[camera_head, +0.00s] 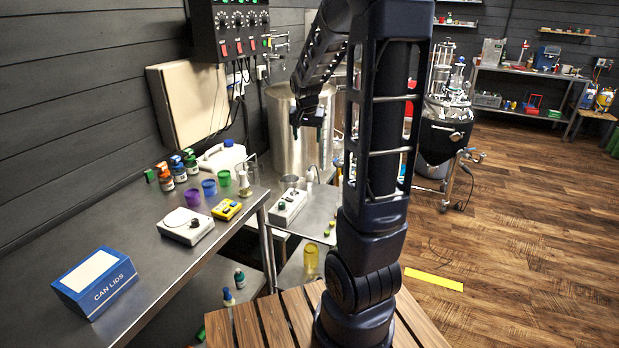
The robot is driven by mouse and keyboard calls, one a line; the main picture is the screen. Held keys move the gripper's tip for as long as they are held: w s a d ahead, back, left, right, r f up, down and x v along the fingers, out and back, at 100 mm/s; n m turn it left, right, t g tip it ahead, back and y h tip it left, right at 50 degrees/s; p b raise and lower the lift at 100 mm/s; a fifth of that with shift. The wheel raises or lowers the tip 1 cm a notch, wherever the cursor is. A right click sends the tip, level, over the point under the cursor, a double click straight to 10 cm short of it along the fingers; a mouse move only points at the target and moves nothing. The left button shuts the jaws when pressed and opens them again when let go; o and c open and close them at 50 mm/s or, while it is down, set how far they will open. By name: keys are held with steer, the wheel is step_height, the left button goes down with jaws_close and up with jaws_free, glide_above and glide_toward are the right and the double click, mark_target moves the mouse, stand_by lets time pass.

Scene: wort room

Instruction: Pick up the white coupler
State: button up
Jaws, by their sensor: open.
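I cannot make out the white coupler for certain. A small pale upright piece (311,174) stands at the back of the lower metal table, beside the steel tank, and may be it; its shape is too small to tell. Another small whitish piece (244,185) stands at the right end of the long bench, beside the green cup. My gripper (308,131) hangs open and empty in front of the steel tank, pointing down, well above the lower table. My own arm hides part of the view right of that table.
The long metal bench (135,235) holds a blue can lids box (95,282), a white scale (185,226), a yellow meter (227,209), coloured cups and bottles. A hotplate (287,207) sits on the lower table. The steel tank (298,150) stands behind. Wooden floor is open at right.

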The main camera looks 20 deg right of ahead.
steer(key=w+d+f+m, duration=0.1)
steer(key=w+d+f, duration=0.1)
steer(key=w+f, duration=0.55)
steer(key=m+h, duration=0.2)
glide_toward(309, 171)
steer(key=shift+g, duration=0.3)
steer(key=shift+x, duration=5.2)
steer(key=shift+w+r, duration=0.1)
steer(key=shift+w, duration=0.1)
steer(key=c, duration=1.1)
steer(key=shift+r, duration=0.1)
